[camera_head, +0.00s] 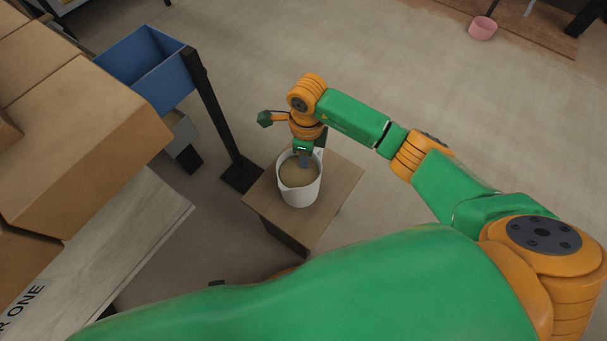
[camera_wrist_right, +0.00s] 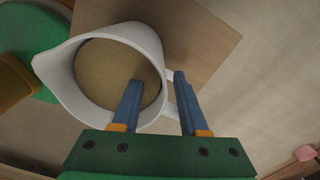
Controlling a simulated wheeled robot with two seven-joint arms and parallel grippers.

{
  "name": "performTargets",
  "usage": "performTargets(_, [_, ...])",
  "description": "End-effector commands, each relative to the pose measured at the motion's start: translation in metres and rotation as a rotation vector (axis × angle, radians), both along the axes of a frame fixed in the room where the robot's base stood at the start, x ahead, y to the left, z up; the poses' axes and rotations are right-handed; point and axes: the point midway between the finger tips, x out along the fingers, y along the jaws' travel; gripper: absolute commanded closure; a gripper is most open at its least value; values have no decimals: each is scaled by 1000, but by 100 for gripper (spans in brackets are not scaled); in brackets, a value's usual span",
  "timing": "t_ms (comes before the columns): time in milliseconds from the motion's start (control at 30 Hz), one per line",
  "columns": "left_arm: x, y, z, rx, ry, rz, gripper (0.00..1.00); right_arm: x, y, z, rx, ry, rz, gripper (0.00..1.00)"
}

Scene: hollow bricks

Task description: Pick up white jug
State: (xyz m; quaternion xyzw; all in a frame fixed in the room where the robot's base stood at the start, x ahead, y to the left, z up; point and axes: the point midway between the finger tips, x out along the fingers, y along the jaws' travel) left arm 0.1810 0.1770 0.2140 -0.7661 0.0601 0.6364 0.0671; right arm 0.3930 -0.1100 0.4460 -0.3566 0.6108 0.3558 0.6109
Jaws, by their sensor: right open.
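The white jug (camera_head: 299,193) stands upright on a small wooden stand in the head view, with brownish contents or a brown inner bottom showing. It also fills the upper left of the right wrist view (camera_wrist_right: 68,75), with its spout to the left and its handle side toward my fingers. My right gripper (camera_head: 305,160) is over the jug's far side, pointing down. In the wrist view its blue fingers (camera_wrist_right: 158,80) are apart: one over the jug's opening, the other outside the wall by the handle. The handle is partly hidden by the fingers. My left gripper is not in view.
A pink pot (camera_head: 482,28) is far off at the upper right. Open floor lies behind.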

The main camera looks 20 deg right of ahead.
Motion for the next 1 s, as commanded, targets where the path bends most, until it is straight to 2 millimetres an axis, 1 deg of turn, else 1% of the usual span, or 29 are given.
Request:
performTargets(33, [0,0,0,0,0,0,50,0,0,0,0,0,0,70])
performTargets(133, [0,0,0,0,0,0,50,0,0,0,0,0,0,97])
performTargets(167, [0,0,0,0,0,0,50,0,0,0,0,0,0,100])
performTargets(1000, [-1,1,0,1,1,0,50,0,-1,0,-4,0,-1,100])
